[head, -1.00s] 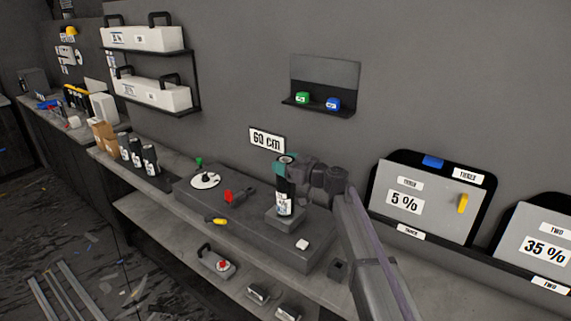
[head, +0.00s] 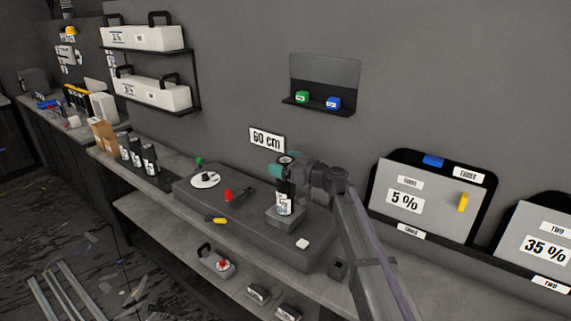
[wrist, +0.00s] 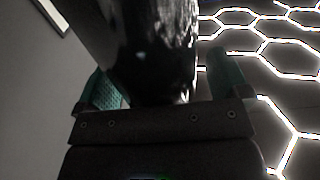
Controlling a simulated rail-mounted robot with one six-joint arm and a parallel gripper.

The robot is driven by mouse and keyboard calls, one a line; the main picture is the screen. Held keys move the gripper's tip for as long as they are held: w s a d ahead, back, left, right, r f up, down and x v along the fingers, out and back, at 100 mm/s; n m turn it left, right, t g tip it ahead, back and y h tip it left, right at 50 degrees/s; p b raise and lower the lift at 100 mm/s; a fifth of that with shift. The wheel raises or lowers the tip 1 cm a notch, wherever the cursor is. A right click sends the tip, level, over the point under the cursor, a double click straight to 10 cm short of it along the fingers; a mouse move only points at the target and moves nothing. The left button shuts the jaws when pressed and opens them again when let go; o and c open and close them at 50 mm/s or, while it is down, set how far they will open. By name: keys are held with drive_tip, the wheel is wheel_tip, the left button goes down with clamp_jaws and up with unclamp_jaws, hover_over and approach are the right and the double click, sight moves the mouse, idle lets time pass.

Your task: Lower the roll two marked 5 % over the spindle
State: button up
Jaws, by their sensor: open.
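A dark roll (head: 284,204) with a white label stands upright at a small raised grey block (head: 286,219) on the bench machine. The label is too small to read. The spindle is hidden. My gripper (head: 286,171) is around the upper part of the roll, open. In the wrist view the glossy black roll (wrist: 140,45) stands between the teal finger pads of my gripper (wrist: 165,85), with a visible gap to the right pad.
Three similar rolls (head: 138,153) stand on the bench at left. A white disc (head: 204,180), a red part (head: 228,195) and a yellow-handled tool (head: 216,221) lie left of the block. A wall panel reads "5 %" (head: 404,202), another "35 %" (head: 545,246).

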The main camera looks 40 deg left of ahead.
drive_tip(key=shift+d, duration=0.1)
drive_tip(key=d, duration=1)
drive_tip(key=shift+w+d, duration=0.3)
drive_tip(key=shift+d, duration=0.05)
drive_tip(key=s+d+f+m+g+h, duration=0.1)
drive_tip(key=s+d+f+m+h, duration=0.3)
drive_tip(key=d+f, duration=0.3)
drive_tip(key=s+d+f+m+h, duration=0.3)
drive_tip(key=s+d+f+h, duration=0.1)
drive_tip(key=d, duration=0.5)
drive_tip(key=s+d+f+m+h, duration=0.2)
drive_tip(key=d+m+h, duration=0.1)
drive_tip(key=d, duration=1.1)
drive_tip(key=s+d+f+m+t+h, duration=0.1)
drive_tip(key=s+d+f+m+h, duration=0.1)
drive_tip(key=d, duration=1.2)
drive_tip(key=s+d+f+m+t+h, duration=0.1)
drive_tip(key=s+d+m+h, duration=0.3)
drive_tip(key=d, duration=1.1)
drive_tip(key=f+m+h, duration=0.1)
drive_tip(key=m, duration=0.1)
drive_tip(key=shift+m, duration=0.3)
